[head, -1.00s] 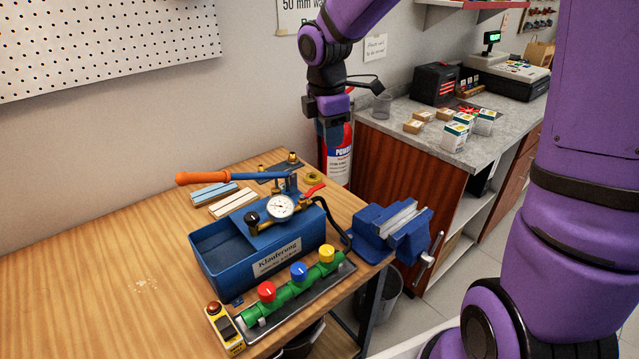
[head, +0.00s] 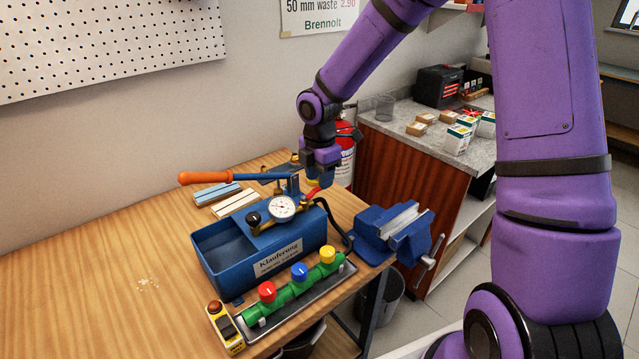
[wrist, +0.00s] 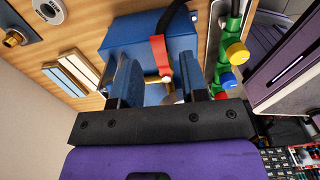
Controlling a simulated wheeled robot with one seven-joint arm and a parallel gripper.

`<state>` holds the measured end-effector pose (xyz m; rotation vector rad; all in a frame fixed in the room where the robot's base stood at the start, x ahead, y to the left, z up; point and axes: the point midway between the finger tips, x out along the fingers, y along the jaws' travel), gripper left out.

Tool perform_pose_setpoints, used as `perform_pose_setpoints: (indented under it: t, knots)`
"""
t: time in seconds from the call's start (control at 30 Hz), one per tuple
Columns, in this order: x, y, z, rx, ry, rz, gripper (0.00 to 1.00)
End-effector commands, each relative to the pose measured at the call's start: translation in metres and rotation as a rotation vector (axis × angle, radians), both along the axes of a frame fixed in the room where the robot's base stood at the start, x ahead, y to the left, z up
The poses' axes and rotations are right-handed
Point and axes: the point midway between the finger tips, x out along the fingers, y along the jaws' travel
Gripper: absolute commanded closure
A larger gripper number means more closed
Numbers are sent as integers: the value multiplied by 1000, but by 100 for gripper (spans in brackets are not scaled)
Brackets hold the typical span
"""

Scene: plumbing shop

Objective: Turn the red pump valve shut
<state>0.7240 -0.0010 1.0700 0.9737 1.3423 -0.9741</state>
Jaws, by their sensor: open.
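The blue test pump (head: 222,262) stands on the wooden bench, with a round white gauge (head: 282,207) and an orange-handled lever (head: 205,178) on top. Its red valve lever (head: 314,193) sits at the right end of the brass fittings, partly hidden by my gripper in the head view. My gripper (head: 322,183) is directly above the valve, pointing down. In the wrist view the red lever (wrist: 160,58) shows between the two open blue fingers (wrist: 158,82), its lower end near a brass part (wrist: 167,83). Contact cannot be told.
A green manifold (head: 292,290) with red, blue and yellow knobs lies in front of the pump. A blue vise (head: 385,230) is at the right bench edge. A yellow device (head: 225,328) stands at the front.

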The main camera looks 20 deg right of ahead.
Motion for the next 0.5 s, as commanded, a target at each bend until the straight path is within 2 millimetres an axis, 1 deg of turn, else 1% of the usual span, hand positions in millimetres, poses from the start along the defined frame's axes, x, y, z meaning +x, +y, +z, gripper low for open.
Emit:
perform_pose_setpoints:
  t: [0.03, 0.1, 0.2, 0.5]
  knots:
    - [0, 1, -7, 1, 1, 1, 60]
    - [0, 0, -13, 1, 1, 0, 60]
    - [0, 0, -20, 0, 0, 0, 60]
    - [0, 0, -23, 0, -1, -1, 60]
